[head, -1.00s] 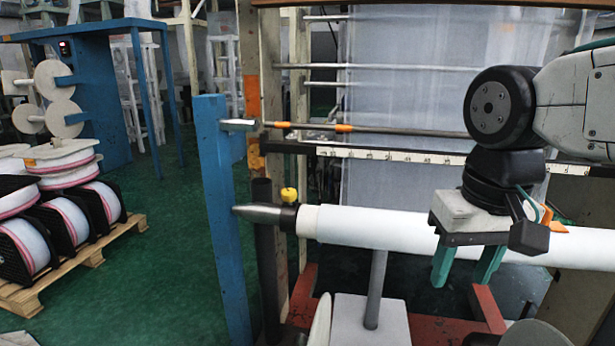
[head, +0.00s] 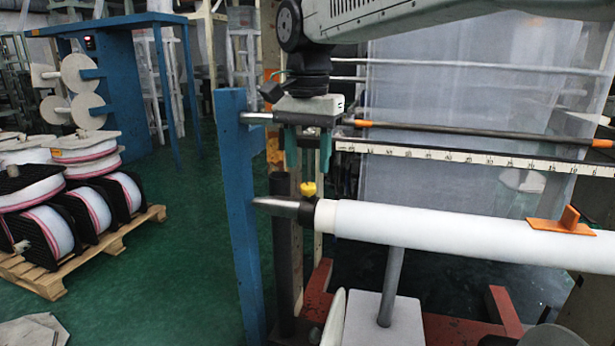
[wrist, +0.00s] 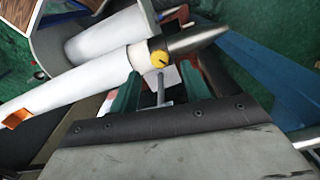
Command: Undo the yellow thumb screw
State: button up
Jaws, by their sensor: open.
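The yellow thumb screw (head: 309,188) stands upright on the dark collar (head: 307,212) at the left end of the white roll. In the wrist view the yellow thumb screw (wrist: 158,58) shows as a round head with a dark mark, ahead of and between the fingers. My gripper (head: 308,170) points down just above the screw in the head view. Its green fingers are apart, with nothing held between them. In the wrist view my gripper (wrist: 158,82) shows both fingertips short of the collar. Whether a finger touches the screw I cannot tell.
The white roll (head: 440,228) runs to the right with an orange piece (head: 562,222) on it. A blue post (head: 240,210) stands just left of the collar's metal tip (head: 276,207). A rod (head: 450,130) and a ruled bar (head: 460,156) cross behind.

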aim_at(308, 185)
jog(key=shift+f, duration=2.2)
jog(key=c, duration=1)
